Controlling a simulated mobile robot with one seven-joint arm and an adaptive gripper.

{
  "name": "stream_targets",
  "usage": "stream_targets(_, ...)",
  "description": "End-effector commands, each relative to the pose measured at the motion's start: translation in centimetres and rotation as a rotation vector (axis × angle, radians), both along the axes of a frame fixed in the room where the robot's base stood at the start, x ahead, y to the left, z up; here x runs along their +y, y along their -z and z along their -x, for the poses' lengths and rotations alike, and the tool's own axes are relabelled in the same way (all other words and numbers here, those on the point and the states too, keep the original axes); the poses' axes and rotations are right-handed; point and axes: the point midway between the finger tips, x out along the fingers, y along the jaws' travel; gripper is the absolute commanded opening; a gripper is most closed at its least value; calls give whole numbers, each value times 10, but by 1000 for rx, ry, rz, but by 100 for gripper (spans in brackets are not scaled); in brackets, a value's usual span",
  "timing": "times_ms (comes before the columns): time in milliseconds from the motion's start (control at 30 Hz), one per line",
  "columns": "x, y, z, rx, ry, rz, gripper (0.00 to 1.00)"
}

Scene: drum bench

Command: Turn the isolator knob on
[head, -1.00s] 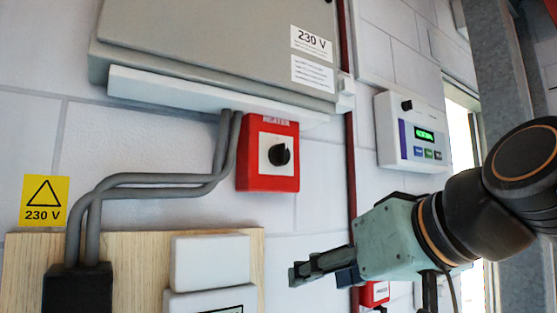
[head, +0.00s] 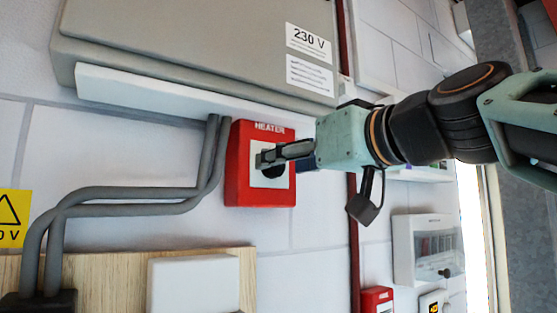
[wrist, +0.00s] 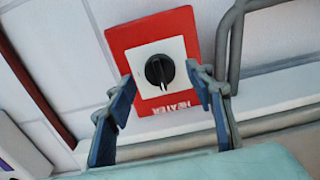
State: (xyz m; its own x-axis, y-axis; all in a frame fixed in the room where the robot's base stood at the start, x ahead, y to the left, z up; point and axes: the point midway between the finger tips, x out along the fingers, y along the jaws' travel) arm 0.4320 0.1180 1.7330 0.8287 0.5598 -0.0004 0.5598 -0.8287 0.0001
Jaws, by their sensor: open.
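The isolator is a red box (head: 240,188) labelled HEATER with a white plate and a black rotary knob, on the white wall below a grey cabinet. In the wrist view the black knob (wrist: 159,71) sits in the middle of the white plate (wrist: 178,48), with its grip ridge roughly in line with the HEATER label. My gripper (head: 268,157) is in front of the box in the head view and hides most of the knob. In the wrist view my gripper (wrist: 163,88) is open, one blue-padded finger on each side of the knob. I cannot tell whether either finger touches it.
A grey cabinet (head: 190,45) marked 230 V overhangs the box, with a white trunking strip under it. Grey conduits (head: 130,200) run beside the box at left. A wooden board (head: 110,270) is below. A clear-fronted white box (head: 428,248) is at right.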

Motion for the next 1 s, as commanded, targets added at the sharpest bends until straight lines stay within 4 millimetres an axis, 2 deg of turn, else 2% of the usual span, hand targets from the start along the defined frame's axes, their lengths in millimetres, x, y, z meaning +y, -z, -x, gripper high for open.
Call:
stream_targets(200,10,0,-15,0,0,0,49)
stream_targets(467,11,0,-15,0,0,0,49)
stream_targets(867,10,0,-15,0,0,0,7)
stream_targets(1000,10,0,-15,2,0,-3,6)
